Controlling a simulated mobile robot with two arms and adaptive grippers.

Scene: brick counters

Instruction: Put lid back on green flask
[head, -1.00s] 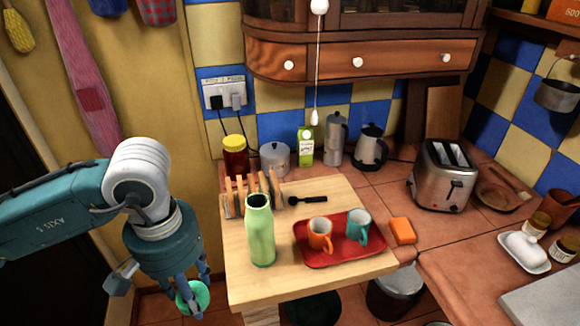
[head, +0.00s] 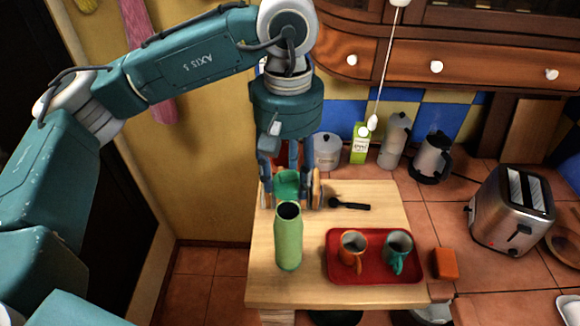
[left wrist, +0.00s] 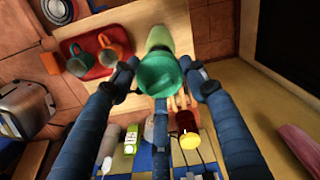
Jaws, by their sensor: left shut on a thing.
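The green flask (head: 288,240) stands upright and open-topped on the wooden board, its dark mouth showing in the head view. My left gripper (head: 287,180) is shut on the green lid (head: 287,184) and holds it above the board, just above and behind the flask's mouth in the picture. In the left wrist view the lid (left wrist: 159,74) sits between the blue fingers and covers part of the flask (left wrist: 160,40). I cannot tell the exact gap between lid and flask. My right gripper is not in view.
A red tray (head: 377,277) with an orange mug (head: 352,250) and a teal mug (head: 397,252) stands right of the flask. A toast rack (head: 316,190) is partly hidden behind my gripper. A black spoon (head: 348,204) and orange sponge (head: 445,263) lie nearby.

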